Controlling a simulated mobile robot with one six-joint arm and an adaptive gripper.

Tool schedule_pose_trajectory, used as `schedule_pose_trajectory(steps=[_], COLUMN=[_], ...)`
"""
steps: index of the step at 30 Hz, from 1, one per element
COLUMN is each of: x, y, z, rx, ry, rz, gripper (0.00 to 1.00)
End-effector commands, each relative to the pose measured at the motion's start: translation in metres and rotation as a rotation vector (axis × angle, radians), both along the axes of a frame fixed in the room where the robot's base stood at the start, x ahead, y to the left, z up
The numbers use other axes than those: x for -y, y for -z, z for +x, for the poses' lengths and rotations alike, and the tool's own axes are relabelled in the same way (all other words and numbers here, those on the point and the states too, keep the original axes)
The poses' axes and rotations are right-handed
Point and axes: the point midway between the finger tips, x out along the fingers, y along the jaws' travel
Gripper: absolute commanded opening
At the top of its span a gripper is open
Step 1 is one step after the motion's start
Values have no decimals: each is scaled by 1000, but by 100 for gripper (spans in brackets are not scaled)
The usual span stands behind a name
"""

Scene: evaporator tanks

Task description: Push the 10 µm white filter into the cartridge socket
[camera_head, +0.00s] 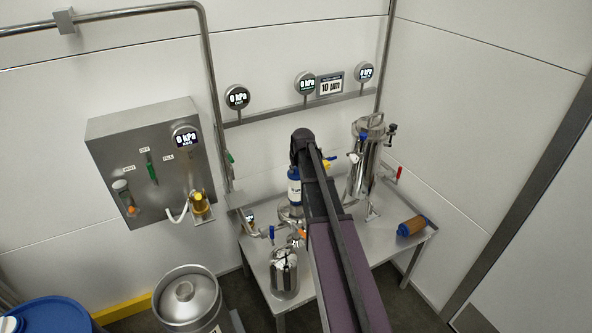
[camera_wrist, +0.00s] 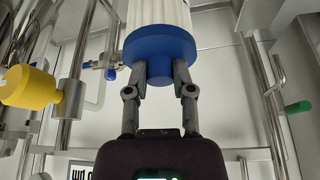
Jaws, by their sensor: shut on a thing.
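The white filter (camera_wrist: 159,12) has a pleated white body and a blue end cap (camera_wrist: 160,50). In the wrist view it extends past the top edge, so its far end is out of frame. My gripper (camera_wrist: 160,80) is shut on the narrow blue stub of this cap, one finger on each side. In the head view my arm hides the gripper. A blue and white cylinder (camera_head: 294,187) shows just left of my arm there; I cannot tell if it is the held filter. I cannot make out the cartridge socket in either view.
A brown cartridge with a blue end (camera_head: 411,226) lies at the steel table's right side. A tall steel vessel (camera_head: 366,160) stands behind it, and a small steel pot (camera_head: 284,273) at the front left. A yellow part (camera_wrist: 28,87) and pipes flank the filter.

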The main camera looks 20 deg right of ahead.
Motion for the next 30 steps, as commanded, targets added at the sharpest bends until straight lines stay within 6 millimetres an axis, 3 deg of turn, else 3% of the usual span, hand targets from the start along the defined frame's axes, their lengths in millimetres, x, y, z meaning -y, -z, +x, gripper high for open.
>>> schedule_pose_trajectory(steps=[27, 28, 30], x=[0, 0, 0], y=[20, 20, 19], z=[0, 0, 0], rx=[0, 0, 0], ry=[0, 0, 0], rz=[0, 0, 0], gripper=[0, 38, 58])
